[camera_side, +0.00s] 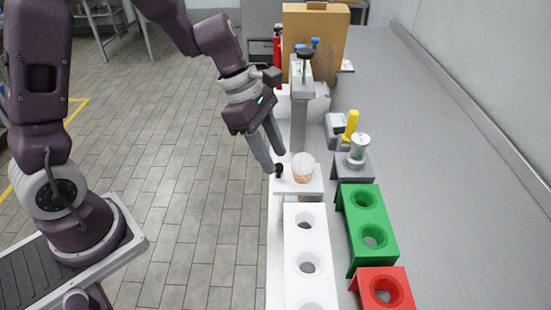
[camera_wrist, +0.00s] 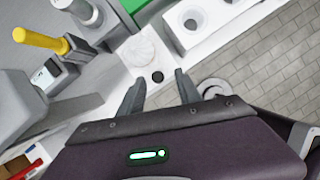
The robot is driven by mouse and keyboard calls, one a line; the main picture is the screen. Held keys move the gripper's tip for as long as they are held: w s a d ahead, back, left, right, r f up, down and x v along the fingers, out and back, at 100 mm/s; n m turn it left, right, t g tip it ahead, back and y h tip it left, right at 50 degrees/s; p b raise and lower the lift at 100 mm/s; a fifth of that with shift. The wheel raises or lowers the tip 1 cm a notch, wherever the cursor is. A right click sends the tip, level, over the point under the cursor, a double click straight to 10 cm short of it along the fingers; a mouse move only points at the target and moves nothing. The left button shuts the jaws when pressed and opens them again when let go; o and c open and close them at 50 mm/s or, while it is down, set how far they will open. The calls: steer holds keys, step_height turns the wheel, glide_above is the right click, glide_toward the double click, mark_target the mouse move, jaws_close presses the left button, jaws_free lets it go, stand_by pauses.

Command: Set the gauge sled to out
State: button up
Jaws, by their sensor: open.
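The gauge sled appears to be the white plate (camera_side: 311,187) at the foot of the grey gauge post (camera_side: 298,125). A black knob (camera_side: 278,170) stands at its left end. A pale cone-shaped piece with a tan lower part (camera_side: 303,168) sits on the plate, right of the knob. My gripper (camera_side: 274,161) is open and tilted down, its fingertips close to the knob. In the wrist view the knob (camera_wrist: 157,76) shows between the open fingertips (camera_wrist: 159,80), with the white piece (camera_wrist: 140,50) just beyond. I cannot tell whether the fingers touch the knob.
A white holed rack (camera_side: 290,240) stands in front of the plate. A green holed rack (camera_side: 378,215) and a red one (camera_side: 405,278) stand to the right. The far-right counter (camera_side: 450,150) is clear.

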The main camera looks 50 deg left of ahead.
steer(key=v, duration=0.5)
steer(key=shift+d, duration=0.1)
steer(key=s+a+r+m+t+y, duration=0.1)
steer(key=s+r+m, duration=0.3)
steer(key=s+m, duration=0.5)
steer(key=s+a+r+m+t+y, duration=0.2)
steer(key=s+r+m, duration=0.3)
steer(key=s+m, duration=0.5)
steer(key=m+y, duration=0.1)
steer(key=m, duration=0.2)
steer(key=shift+a+t, duration=0.3)
steer(key=shift+t, duration=0.1)
steer(key=shift+w, duration=0.1)
